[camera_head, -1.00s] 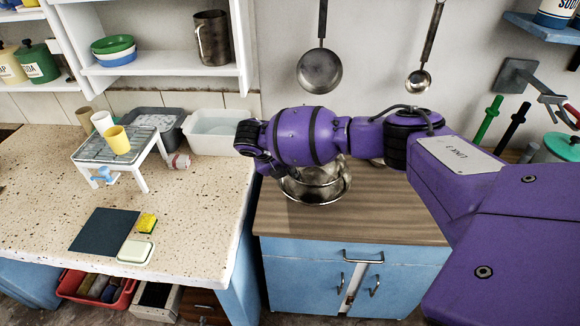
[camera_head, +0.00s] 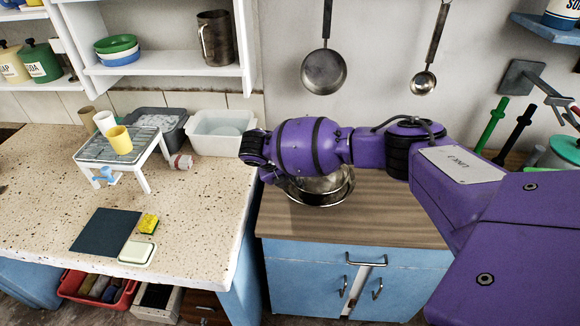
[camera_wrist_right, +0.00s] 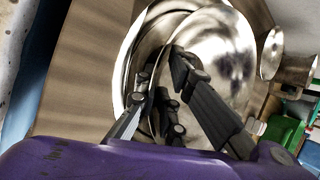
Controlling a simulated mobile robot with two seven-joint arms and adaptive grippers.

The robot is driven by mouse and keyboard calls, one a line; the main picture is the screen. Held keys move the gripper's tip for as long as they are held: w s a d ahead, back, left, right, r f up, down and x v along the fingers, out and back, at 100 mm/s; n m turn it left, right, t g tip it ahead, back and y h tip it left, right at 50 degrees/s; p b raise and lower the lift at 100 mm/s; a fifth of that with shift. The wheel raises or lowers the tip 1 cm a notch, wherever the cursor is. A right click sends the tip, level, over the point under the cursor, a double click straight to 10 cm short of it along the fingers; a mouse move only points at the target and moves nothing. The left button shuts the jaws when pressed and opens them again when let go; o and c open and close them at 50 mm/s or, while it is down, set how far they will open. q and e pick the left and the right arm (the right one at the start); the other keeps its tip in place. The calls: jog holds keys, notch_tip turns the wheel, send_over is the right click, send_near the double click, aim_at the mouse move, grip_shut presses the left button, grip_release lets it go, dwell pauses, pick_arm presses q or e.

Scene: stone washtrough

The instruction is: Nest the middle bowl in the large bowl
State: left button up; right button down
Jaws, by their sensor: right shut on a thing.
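The large bowl (camera_head: 322,203), shiny steel, stands on the wooden top of the blue cabinet, partly hidden behind my right arm. The middle bowl (camera_head: 327,184), also steel, shows inside the large bowl's rim; I cannot tell whether it rests on the bottom. In the right wrist view the large bowl's rim (camera_wrist_right: 122,72) curves around the middle bowl (camera_wrist_right: 222,50). My right gripper (camera_wrist_right: 164,82) is shut on the middle bowl's wall. In the head view its fingers are hidden under my arm. My left gripper is not in view.
The wooden top (camera_head: 400,222) is clear in front of the bowls. A pan (camera_head: 324,72) and a ladle (camera_head: 423,82) hang on the wall behind. A white basin (camera_head: 222,145) and a small white rack (camera_head: 122,148) stand on the speckled counter to the left.

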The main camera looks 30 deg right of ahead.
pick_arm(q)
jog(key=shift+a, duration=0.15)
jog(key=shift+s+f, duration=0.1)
pick_arm(e)
jog(key=shift+f, duration=0.2)
jog(key=shift+f, duration=0.85)
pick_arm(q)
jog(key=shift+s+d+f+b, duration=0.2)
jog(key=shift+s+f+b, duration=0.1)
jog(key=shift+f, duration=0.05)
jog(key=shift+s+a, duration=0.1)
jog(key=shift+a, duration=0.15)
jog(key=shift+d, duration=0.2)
pick_arm(e)
jog(key=shift+f, duration=0.25)
jog(key=c, duration=1.8)
grip_release()
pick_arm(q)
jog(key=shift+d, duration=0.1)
pick_arm(e)
jog(key=shift+o, duration=0.2)
